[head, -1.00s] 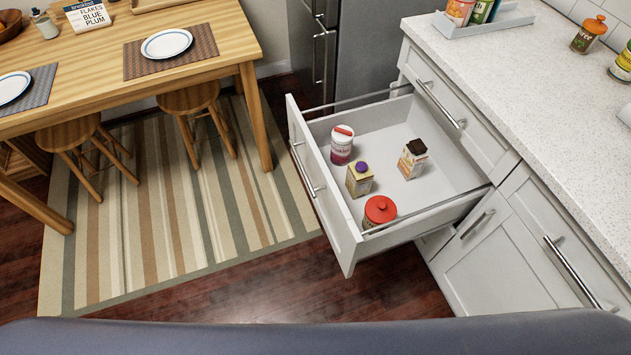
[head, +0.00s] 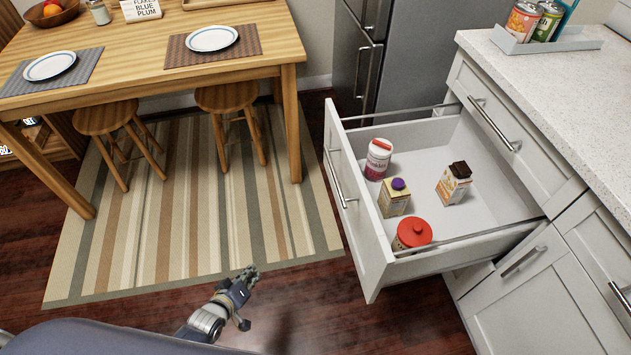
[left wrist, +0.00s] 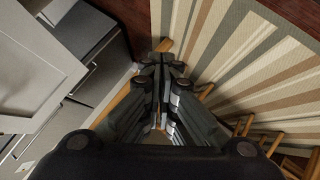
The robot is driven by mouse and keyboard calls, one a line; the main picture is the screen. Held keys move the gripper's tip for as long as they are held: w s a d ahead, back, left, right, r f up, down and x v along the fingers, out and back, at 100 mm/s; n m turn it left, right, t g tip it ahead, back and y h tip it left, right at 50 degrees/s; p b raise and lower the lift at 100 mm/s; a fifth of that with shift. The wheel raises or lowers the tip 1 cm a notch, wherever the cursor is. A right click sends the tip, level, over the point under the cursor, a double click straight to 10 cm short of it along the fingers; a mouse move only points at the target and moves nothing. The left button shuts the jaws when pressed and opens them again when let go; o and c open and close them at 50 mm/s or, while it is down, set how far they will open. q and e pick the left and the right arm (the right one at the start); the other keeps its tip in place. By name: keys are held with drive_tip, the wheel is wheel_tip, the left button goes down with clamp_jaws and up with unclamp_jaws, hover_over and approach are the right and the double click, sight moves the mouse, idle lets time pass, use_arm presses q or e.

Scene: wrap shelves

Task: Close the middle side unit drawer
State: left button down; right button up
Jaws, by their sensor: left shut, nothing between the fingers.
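The middle side unit drawer (head: 350,200) is pulled far out of the white side unit in the head view. Inside it are a pink-and-white jar (head: 378,160), a carton with a purple cap (head: 394,198), a brown-topped carton (head: 454,184) and a red-lidded jar (head: 413,235). My left gripper (head: 247,275) is shut and empty, low in front of the drawer and apart from it. It also shows in the left wrist view (left wrist: 163,62), with pale cabinet fronts (left wrist: 45,60) at its left. My right gripper is out of view.
The white side unit (head: 545,305) with a speckled countertop (head: 560,80) stands at the right, beside a grey fridge (head: 370,60). A wooden table (head: 130,55) with stools (head: 230,97) stands at the left. A striped rug (head: 200,220) and open floor lie between.

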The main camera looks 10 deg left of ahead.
use_arm(q)
drive_tip(key=w+d+r+n+t+h+b, duration=0.2)
drive_tip(key=w+d+r+n, duration=0.15)
drive_tip(key=r, duration=0.45)
drive_tip(key=w+d+r+n+t+h+b, duration=0.2)
drive_tip(key=w+r+t+b, duration=0.15)
drive_tip(key=r, duration=0.45)
drive_tip(key=w+d+r+n+t+h+b, duration=0.1)
drive_tip(key=w+d+r+n+t+h, duration=0.2)
drive_tip(key=r, duration=0.5)
drive_tip(key=w+d+r+y+b, duration=0.1)
drive_tip(key=w+d+r, duration=0.1)
drive_tip(key=w+d, duration=0.5)
drive_tip(key=shift+w+g, duration=0.45)
drive_tip(key=shift+w, duration=1.45)
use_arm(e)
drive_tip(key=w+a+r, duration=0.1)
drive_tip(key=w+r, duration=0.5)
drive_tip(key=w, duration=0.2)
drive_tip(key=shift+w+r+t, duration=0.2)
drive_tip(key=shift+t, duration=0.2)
use_arm(q)
drive_tip(key=shift+r, duration=0.1)
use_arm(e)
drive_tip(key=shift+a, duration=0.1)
use_arm(q)
drive_tip(key=shift+d, duration=0.1)
